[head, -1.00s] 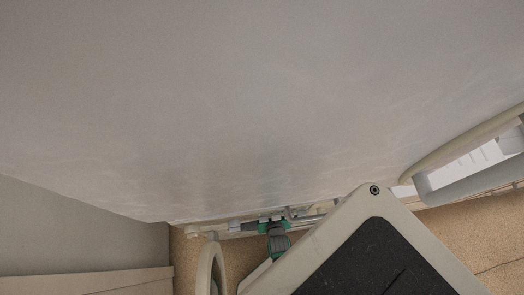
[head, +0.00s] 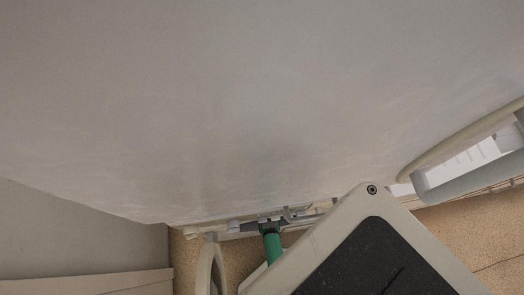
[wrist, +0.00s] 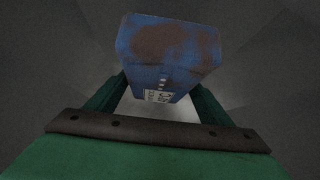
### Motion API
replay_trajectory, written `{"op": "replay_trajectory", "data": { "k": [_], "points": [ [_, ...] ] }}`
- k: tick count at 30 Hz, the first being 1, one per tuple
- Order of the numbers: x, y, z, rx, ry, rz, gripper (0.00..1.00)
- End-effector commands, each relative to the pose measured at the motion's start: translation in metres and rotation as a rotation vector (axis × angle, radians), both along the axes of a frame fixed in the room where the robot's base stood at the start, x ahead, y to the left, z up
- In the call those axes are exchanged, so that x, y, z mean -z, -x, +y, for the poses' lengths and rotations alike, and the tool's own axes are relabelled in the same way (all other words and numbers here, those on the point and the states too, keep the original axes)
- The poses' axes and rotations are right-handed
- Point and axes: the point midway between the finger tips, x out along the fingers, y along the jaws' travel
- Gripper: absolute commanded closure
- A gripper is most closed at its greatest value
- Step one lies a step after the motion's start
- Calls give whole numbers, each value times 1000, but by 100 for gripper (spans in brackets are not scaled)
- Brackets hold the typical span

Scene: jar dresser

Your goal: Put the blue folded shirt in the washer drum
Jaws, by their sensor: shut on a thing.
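The blue folded shirt (wrist: 168,55) shows in the wrist view as a boxy blue bundle with brownish patches and a small white label on its near face. My gripper (wrist: 158,86) is shut on it, with one green finger on each side. Dim grey faceted surfaces surround the shirt in the wrist view. I cannot tell whether they are the inside of the washer drum. In the head view only a green part of my gripper or wrist shows at the bottom, and the shirt is hidden. I cannot pick out the drum opening there.
A large pale flat surface (head: 250,110) fills most of the head view. A grey panel (head: 70,235) stands at the lower left. Speckled tan floor (head: 490,240) shows at the lower right. A white and grey fixture (head: 470,165) is at the right edge.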

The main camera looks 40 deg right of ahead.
Motion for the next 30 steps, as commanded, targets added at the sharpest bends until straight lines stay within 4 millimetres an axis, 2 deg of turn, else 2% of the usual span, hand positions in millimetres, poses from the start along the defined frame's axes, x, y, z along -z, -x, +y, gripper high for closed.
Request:
{"op": "replay_trajectory", "data": {
  "k": [28,29,30],
  "points": [
    [17,0,0,1,0,-2,56],
    [17,0,0,1,0,-1,19],
    [17,0,0,1,0,-1,9]
  ]
}}
